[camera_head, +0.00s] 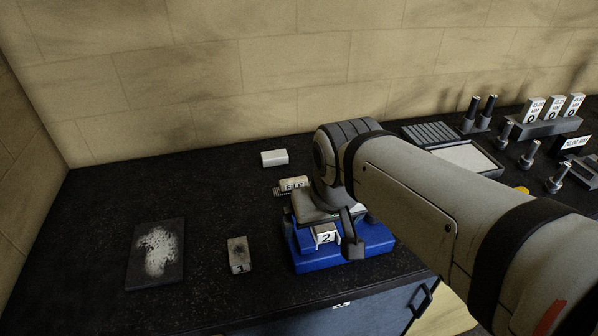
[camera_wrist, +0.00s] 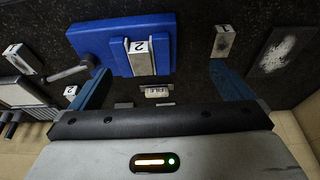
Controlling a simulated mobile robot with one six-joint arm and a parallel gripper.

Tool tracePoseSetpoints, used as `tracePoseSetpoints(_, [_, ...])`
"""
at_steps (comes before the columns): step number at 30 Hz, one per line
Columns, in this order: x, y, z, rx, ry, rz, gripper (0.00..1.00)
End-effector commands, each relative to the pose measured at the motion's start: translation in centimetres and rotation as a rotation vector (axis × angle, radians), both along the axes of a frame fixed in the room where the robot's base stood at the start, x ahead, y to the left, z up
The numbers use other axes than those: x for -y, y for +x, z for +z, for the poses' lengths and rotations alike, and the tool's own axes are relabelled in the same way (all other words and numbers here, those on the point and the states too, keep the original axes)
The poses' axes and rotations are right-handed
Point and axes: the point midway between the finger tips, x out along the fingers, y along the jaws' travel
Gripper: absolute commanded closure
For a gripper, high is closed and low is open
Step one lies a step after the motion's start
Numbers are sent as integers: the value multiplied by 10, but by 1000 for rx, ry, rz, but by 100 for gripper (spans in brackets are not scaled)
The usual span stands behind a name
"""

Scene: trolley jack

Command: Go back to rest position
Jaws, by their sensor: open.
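My gripper (camera_wrist: 158,72) is open, its two blue fingers wide apart and nothing between the tips. It hangs over the blue vise (camera_head: 343,261), at the bench's front edge. The vise also shows in the wrist view (camera_wrist: 92,42). A metal block marked 2 (camera_head: 325,236) sits in the vise, and it shows in the wrist view (camera_wrist: 140,62) too, ahead of the fingers and apart from them. In the head view my wrist and arm cover the back of the vise and most of the gripper.
A block marked 1 (camera_head: 239,256) stands left of the vise, beside a dark plate with white powder (camera_head: 157,254). A FILE label (camera_head: 294,184) and a white block (camera_head: 274,158) lie behind. A tray (camera_head: 467,157) and pegs (camera_head: 487,111) stand right. The bench's left rear is clear.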

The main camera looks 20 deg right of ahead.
Motion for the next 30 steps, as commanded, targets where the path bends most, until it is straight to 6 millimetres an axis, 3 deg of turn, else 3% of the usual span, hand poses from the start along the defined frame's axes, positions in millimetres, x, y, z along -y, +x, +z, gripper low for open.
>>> tracePoseSetpoints(4, [7,-13,-9,8,-1,0,0])
tracePoseSetpoints(13, [6,-13,-13,6,-1,-1,0])
tracePoseSetpoints(20, [8,-11,-43,-12,1,-7,0])
tracePoseSetpoints(30, [7,-11,-39,-12,1,-8,0])
